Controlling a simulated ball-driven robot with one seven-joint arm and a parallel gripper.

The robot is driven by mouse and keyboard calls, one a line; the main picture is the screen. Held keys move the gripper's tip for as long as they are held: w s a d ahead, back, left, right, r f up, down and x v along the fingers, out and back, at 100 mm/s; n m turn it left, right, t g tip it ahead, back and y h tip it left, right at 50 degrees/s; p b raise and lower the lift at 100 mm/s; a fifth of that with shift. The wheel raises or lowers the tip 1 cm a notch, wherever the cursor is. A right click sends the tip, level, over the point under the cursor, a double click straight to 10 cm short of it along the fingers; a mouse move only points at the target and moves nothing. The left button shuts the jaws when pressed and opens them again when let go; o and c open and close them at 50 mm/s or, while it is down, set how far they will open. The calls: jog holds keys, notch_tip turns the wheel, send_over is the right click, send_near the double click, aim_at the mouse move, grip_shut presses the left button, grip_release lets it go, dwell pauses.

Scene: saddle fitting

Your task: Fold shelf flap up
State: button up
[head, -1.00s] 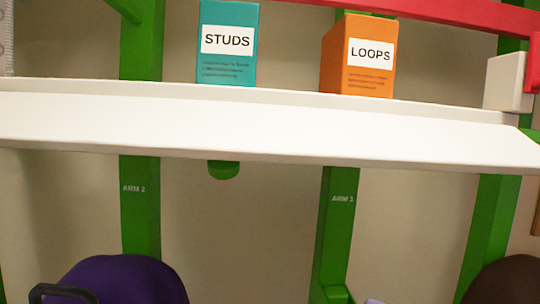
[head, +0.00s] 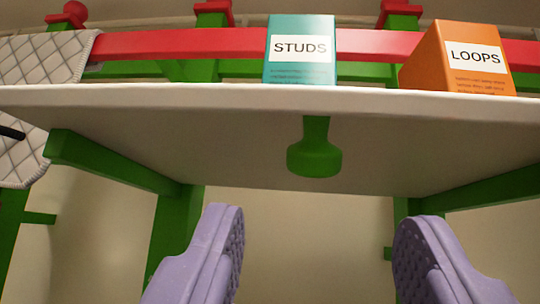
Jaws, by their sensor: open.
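The white shelf (head: 420,135) runs across the head view and is seen from below; its thin front edge spans the picture. I cannot tell a separate flap from the shelf board in this view. A green knob (head: 314,158) hangs down from the underside, near the middle. My gripper (head: 318,235) has two purple fingers, wide apart and empty. They point up below the shelf, one to the left and one to the right of the knob in the picture, with a visible gap below it.
A teal STUDS box (head: 300,50) and an orange LOOPS box (head: 462,58) stand on the shelf. Green brackets (head: 115,160) support it at left and right. A red rail (head: 200,43) runs behind, with a quilted pad (head: 45,58) over it at left.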

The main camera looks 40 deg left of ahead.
aim_at(314, 169)
jog(key=p+x, duration=0.1)
jog(key=x, duration=0.6)
jog(key=shift+c, duration=0.5)
grip_shut()
